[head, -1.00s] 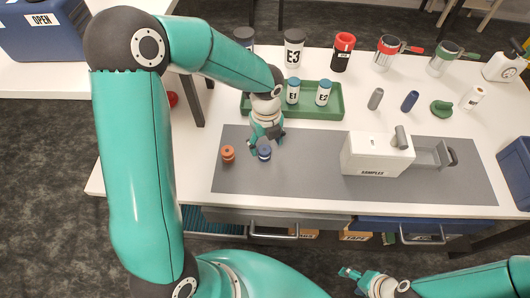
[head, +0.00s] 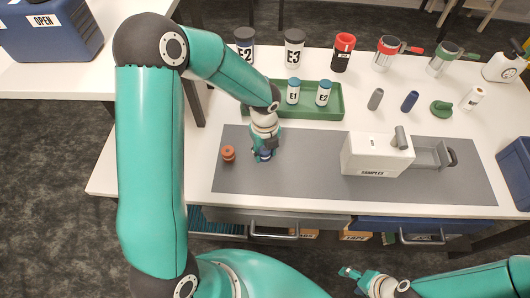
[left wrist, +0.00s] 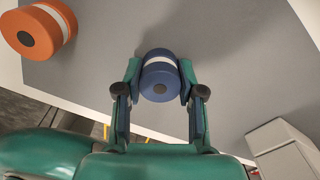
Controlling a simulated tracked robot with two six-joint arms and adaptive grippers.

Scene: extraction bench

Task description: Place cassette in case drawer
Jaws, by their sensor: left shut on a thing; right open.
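My left gripper (head: 263,157) is shut on a small blue cassette (left wrist: 160,78), a spool with a pale band, which sits between its fingers at the mat. In the head view the cassette (head: 264,155) is mostly hidden under the gripper. An orange cassette (head: 228,154) stands on the mat just to the left; it also shows in the left wrist view (left wrist: 40,30). The white case (head: 375,155) labelled SAMPLES stands to the right, with its grey drawer (head: 432,153) pulled out on its right side. My right gripper (head: 349,273) is open and empty, off the table's front edge.
A green tray (head: 335,108) with bottles E1 and E2 lies behind the gripper. Bottles, cups and small capsules stand along the back. The grey mat (head: 310,170) is clear between the cassettes and the case. A blue bin (head: 518,165) is at the right edge.

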